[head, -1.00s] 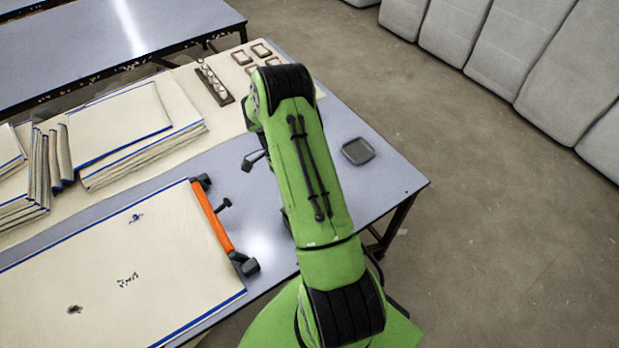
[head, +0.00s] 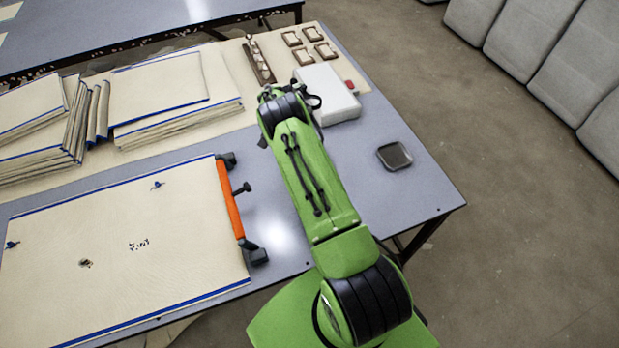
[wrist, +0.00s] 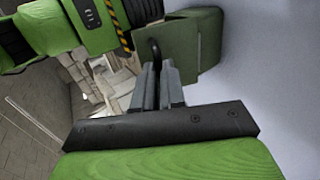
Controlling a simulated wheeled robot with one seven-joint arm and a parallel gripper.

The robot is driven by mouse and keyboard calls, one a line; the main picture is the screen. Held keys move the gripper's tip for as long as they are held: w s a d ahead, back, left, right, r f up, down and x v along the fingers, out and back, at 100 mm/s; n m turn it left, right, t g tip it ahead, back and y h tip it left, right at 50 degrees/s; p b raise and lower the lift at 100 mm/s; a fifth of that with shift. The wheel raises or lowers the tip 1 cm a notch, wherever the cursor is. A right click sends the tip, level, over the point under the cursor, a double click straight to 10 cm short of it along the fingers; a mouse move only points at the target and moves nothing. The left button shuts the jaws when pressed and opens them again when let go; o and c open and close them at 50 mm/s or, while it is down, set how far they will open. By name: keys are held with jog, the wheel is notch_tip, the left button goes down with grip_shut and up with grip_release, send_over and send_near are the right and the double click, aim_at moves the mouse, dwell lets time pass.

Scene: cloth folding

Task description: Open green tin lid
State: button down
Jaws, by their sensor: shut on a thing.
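In the wrist view, my gripper (wrist: 158,85) has its two grey fingers close together around a dark curved loop (wrist: 154,48). The loop stands at the edge of an olive-green flat panel (wrist: 192,48), which looks like the green tin's lid. The panel is tilted in this view, and I cannot tell how far it stands open. In the head view, the end of my arm reaches over the table by a white box; my fingers and the green tin are hidden there.
On the table (head: 430,190), a white box (head: 335,98) stands just right of my arm's end, and a small dark tray (head: 394,155) lies farther right. An orange bar (head: 231,200) clamps a cloth (head: 120,255) on the left. Folded cloth stacks (head: 160,90) lie behind.

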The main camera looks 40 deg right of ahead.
jog(key=shift+w+d+f+g+b, duration=0.15)
jog(key=shift+w+f+g+b, duration=0.15)
jog(key=shift+w+b, duration=0.15)
